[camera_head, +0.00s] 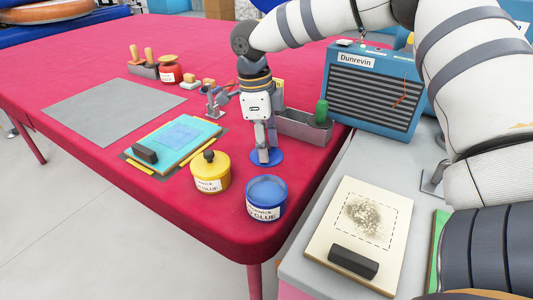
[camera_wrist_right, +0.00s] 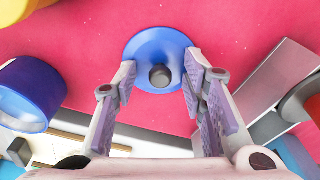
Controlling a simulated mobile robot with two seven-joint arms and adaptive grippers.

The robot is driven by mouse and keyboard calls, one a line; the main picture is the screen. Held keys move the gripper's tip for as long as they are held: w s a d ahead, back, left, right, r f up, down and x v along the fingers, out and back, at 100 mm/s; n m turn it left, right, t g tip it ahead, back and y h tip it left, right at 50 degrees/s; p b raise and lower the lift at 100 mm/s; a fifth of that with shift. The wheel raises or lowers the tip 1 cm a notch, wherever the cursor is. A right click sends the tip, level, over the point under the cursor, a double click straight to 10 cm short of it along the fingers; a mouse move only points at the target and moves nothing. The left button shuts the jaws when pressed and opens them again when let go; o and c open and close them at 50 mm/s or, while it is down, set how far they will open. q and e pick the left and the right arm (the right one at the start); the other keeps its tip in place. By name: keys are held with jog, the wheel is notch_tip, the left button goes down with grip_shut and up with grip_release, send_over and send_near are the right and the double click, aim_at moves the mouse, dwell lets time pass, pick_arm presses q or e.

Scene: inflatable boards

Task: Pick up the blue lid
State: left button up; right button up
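The blue lid (camera_head: 278,160) lies flat on the red table near its right edge, behind the open blue glue tub (camera_head: 266,198). In the right wrist view the lid (camera_wrist_right: 150,44) is a round disc with a dark knob (camera_wrist_right: 160,77) in its middle. My right gripper (camera_head: 264,157) points down over the lid. Its fingers (camera_wrist_right: 160,75) are open, one on each side of the knob, with gaps to it. I cannot tell the exact height of the fingertips above the lid. My left gripper is not in view.
A yellow glue tub (camera_head: 210,175) with its lid on stands left of the blue tub. A grey tray (camera_head: 305,130) is close behind the gripper on the right. A blue heater-like box (camera_head: 372,90) and a cream board (camera_head: 350,232) are on the grey surface to the right.

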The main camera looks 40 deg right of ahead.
jog(key=shift+s+f, duration=0.1)
jog(key=c, duration=0.4)
grip_shut()
jog(key=shift+s+f, duration=0.1)
jog(key=shift+f, duration=0.05)
